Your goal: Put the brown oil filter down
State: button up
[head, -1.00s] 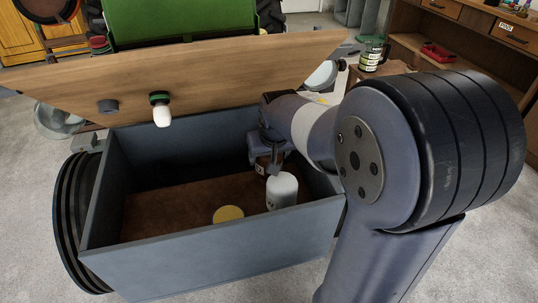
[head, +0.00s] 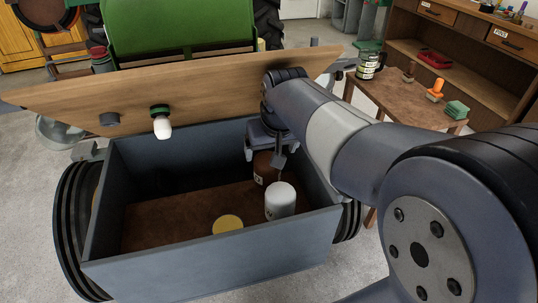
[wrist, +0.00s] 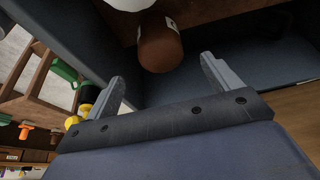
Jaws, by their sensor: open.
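The brown oil filter (head: 265,168) stands on the brown floor of the grey box (head: 210,250), near its back right corner. A white canister (head: 280,200) stands in front of it and hides part of it. My gripper (head: 281,152) is inside the box, above and beside the filter. In the wrist view, my gripper (wrist: 160,78) has its two fingers wide apart, with nothing held between them. The brown filter (wrist: 161,48) shows beyond the fingertips, apart from them.
A yellow round lid (head: 228,223) lies in the box. A wooden board (head: 210,88) leans along the back with a white bulb-like item (head: 161,122) on it. The box's left floor is clear. A small table (head: 405,97) stands at the right.

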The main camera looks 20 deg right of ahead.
jog(key=shift+v, duration=1.3)
dwell(0.4)
